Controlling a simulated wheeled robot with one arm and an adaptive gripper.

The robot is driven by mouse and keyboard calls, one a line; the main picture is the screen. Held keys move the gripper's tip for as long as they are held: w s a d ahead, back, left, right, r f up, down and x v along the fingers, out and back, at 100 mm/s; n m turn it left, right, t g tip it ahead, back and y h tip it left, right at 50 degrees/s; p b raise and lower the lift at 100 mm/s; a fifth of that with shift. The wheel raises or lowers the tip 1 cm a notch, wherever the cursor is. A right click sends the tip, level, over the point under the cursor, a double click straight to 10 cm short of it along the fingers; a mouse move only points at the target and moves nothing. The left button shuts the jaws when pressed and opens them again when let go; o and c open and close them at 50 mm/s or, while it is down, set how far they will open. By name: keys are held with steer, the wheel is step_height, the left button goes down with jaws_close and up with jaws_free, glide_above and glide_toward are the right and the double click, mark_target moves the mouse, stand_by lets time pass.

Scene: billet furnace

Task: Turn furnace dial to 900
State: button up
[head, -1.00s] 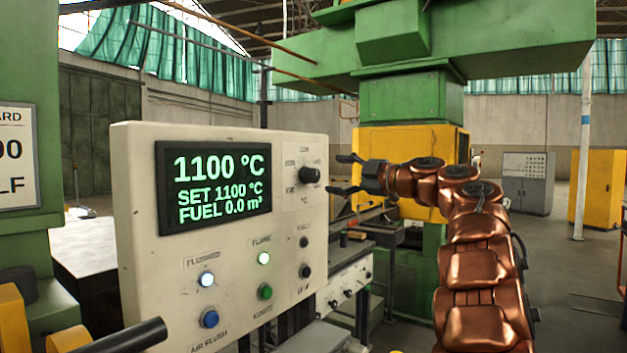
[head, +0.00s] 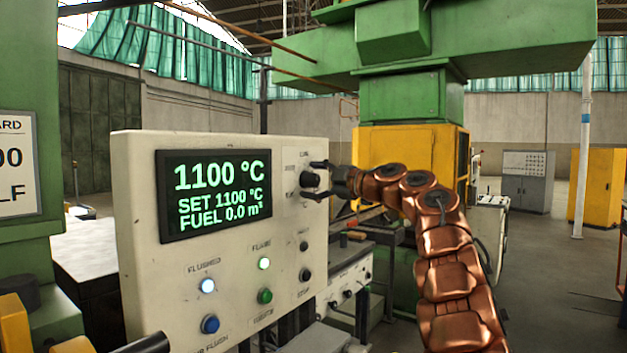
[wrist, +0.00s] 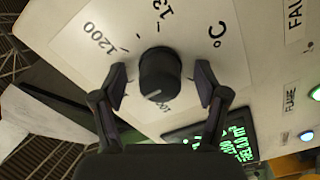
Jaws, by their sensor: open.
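The furnace dial (head: 309,179) is a black round knob at the upper right of the cream control panel (head: 145,270). In the wrist view the dial (wrist: 160,75) has a pale pointer line and sits between printed marks such as 1200. The display (head: 215,190) reads 1100 °C, SET 1100 °C, FUEL 0.0 m³. My gripper (head: 318,180) is open at the dial, one finger above and one below it. In the wrist view my gripper (wrist: 162,88) has a finger on each side of the dial, with a gap on both sides.
Below the dial are lit white lamps (head: 264,263), a green button (head: 265,296), a blue button (head: 210,324) and small black knobs (head: 305,275). A green and yellow machine (head: 405,150) stands behind. The floor at the right is open.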

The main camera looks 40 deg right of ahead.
steer(key=c, duration=1.2)
steer(key=shift+o, duration=0.2)
